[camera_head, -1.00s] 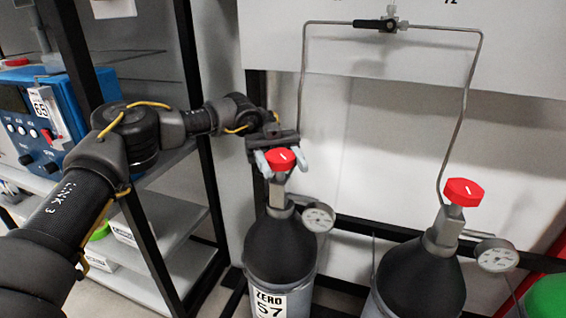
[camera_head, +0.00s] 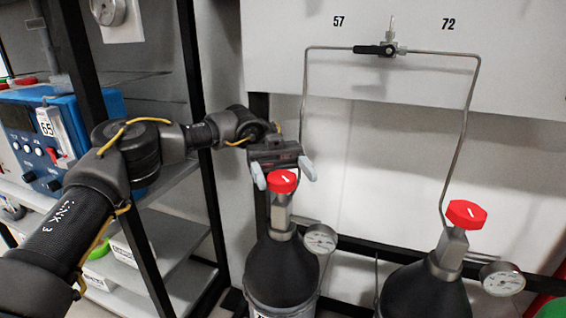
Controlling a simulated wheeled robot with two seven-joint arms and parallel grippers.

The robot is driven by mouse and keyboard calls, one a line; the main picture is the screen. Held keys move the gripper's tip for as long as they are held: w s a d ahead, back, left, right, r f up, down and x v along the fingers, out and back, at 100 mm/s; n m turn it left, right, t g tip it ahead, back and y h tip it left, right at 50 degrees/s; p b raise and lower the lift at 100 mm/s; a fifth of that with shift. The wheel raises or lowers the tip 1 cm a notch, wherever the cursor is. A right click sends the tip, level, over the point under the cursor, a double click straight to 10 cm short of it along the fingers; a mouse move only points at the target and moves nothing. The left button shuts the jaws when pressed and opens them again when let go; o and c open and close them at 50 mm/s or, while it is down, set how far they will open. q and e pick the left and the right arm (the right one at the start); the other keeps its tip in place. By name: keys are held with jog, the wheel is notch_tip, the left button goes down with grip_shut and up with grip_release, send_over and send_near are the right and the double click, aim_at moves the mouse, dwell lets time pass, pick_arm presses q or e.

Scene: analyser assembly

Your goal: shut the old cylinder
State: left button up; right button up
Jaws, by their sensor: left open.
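Two dark gas cylinders stand side by side, each with a red valve knob on top. The left cylinder (camera_head: 280,268) has a red knob (camera_head: 282,181) with a white mark and a round gauge (camera_head: 320,239). The right cylinder (camera_head: 424,292) has a red knob (camera_head: 466,214) and a gauge (camera_head: 502,278). My left gripper (camera_head: 284,177) is open at the left knob, with its pale fingers apart on either side and the knob between or in front of them. I cannot tell whether they touch it. My right gripper is not in view.
Metal tubes join both cylinders to a black-handled changeover valve (camera_head: 380,50) on the panel, with labels 57 at left and 72 at right. A black-framed shelf (camera_head: 170,235) and blue instrument (camera_head: 65,130) stand at the left. A black rail (camera_head: 400,250) runs behind the cylinders.

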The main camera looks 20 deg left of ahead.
pick_arm(q)
jog(key=s+d+r+p, duration=0.3)
jog(key=s+r, duration=0.7)
jog(key=s, duration=0.3)
jog(key=shift+s+d+r, duration=0.2)
jog(key=shift+s, duration=0.1)
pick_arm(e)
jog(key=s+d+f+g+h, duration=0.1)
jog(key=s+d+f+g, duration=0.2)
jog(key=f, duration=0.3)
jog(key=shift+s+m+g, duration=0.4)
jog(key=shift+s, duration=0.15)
